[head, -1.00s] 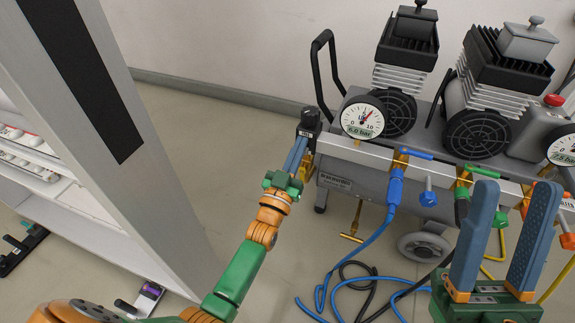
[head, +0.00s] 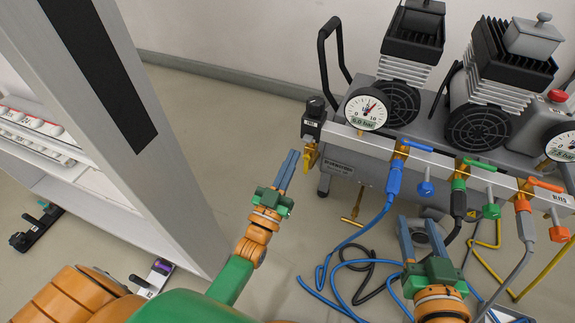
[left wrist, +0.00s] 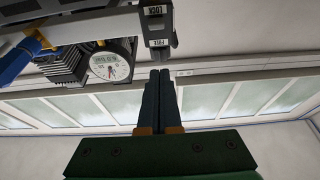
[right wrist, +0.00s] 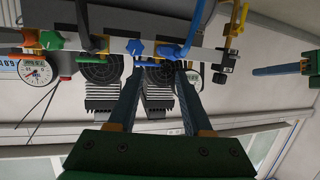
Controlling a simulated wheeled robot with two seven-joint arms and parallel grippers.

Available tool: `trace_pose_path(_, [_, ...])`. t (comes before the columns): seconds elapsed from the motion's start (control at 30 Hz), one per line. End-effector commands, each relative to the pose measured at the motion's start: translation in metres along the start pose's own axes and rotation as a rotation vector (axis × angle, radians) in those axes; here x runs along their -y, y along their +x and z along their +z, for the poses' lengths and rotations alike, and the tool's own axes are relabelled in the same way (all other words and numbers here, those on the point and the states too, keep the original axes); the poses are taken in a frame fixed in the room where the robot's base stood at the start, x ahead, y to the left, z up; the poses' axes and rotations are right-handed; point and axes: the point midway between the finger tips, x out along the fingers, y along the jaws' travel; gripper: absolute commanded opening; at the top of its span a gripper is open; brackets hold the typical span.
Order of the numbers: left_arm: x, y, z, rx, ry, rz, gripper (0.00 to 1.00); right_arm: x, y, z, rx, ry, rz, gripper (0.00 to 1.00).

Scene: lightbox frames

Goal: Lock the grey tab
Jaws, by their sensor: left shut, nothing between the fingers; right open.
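In the left wrist view, this dark block (left wrist: 156,25) carries small labels that read LOCK and FREE. I cannot clearly single out the grey tab on it or tell its position. My left gripper (head: 290,158) is shut and empty, below and to the left of the regulator, apart from it. Its closed fingers also show in the left wrist view (left wrist: 160,75). My right gripper (head: 420,232) is open and empty, in front of the bar below the blue and green valves; it also shows in the right wrist view (right wrist: 159,75).
A twin-motor compressor (head: 350,180) stands against the wall. Its bar carries a gauge (head: 367,109) and blue, green and orange valves (head: 557,229). Blue hoses (head: 322,275) and other hoses trail on the floor. A grey cabinet (head: 165,190) stands at the left.

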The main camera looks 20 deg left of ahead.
Motion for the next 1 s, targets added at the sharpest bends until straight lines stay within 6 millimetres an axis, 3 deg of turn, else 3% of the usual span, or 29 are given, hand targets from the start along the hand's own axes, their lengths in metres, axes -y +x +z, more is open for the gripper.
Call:
trace_pose_path(0.2, [0.000,-0.018,0.000,0.001,0.000,0.000,0.00,-0.002,-0.004,0.024,0.124,0.004,0.005,0.50])
trace_pose_path(0.77, [-0.001,-0.021,0.007,0.058,0.000,0.006,0.00,-0.003,-0.004,0.033,0.171,0.004,0.006,0.50])
trace_pose_path(0.87, [-0.004,-0.033,0.038,0.314,0.005,0.032,0.00,-0.005,-0.007,0.066,0.321,0.008,0.011,0.50])
trace_pose_path(1.0, [-0.009,-0.091,0.090,0.795,0.020,0.075,0.00,-0.008,-0.025,0.131,0.599,0.018,0.019,0.50])
